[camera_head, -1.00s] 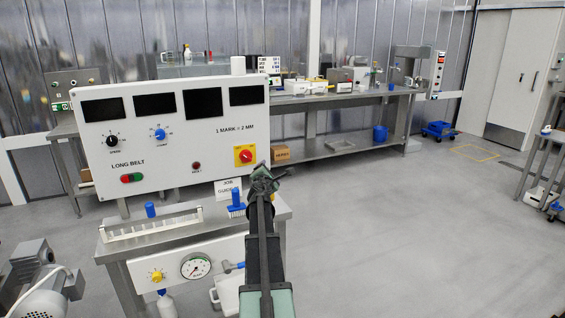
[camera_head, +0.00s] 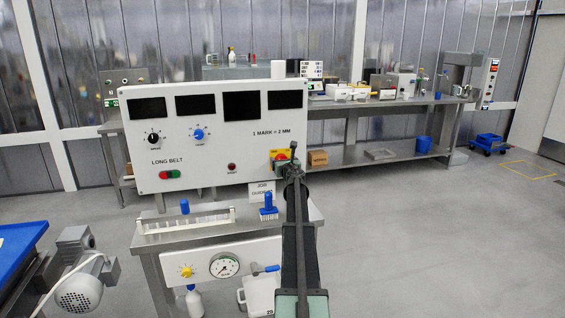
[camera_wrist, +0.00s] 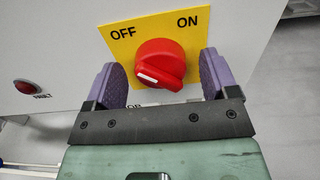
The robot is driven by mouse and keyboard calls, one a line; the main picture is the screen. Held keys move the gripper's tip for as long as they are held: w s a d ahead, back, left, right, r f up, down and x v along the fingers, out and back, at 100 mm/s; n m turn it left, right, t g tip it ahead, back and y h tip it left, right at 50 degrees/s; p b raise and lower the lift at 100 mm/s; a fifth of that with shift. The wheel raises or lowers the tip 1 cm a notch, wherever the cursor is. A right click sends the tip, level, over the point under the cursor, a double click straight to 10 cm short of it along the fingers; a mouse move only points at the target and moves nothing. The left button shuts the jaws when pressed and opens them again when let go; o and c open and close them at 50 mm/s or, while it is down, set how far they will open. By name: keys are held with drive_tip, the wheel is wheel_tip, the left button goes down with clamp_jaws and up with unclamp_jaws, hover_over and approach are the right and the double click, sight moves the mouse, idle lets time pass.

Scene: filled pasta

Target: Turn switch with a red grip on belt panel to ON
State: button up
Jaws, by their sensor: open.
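The switch with a red grip (camera_wrist: 160,64) sits on a yellow plate marked OFF at left and ON at right in the wrist view. The white mark on its grip lies at the lower left of the knob. My gripper (camera_wrist: 160,82) is open, with one purple finger on each side of the red grip and visible space between. In the head view, the belt panel (camera_head: 215,145) is a white box labelled LONG BELT. My gripper (camera_head: 293,163) is in front of the yellow plate (camera_head: 277,153) at its lower right and hides most of the switch.
A blue-handled brush (camera_head: 268,206) and a white rack (camera_head: 188,223) stand on the bench below the panel. A cardboard box (camera_head: 317,158) is on a shelf behind. Open floor lies to the right.

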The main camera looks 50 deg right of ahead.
drive_tip(key=shift+w+d, duration=0.2)
drive_tip(key=shift+w, duration=0.1)
drive_tip(key=c, duration=0.9)
drive_tip(key=m, duration=0.4)
drive_tip(key=shift+s, duration=0.15)
drive_tip(key=m, duration=0.5)
drive_tip(key=shift+d+f, duration=0.1)
drive_tip(key=m, duration=0.4)
drive_tip(key=shift+f+m, duration=0.1)
drive_tip(key=shift+m, duration=0.2)
drive_tip(key=shift+s+m, duration=0.1)
drive_tip(key=shift+m, duration=2)
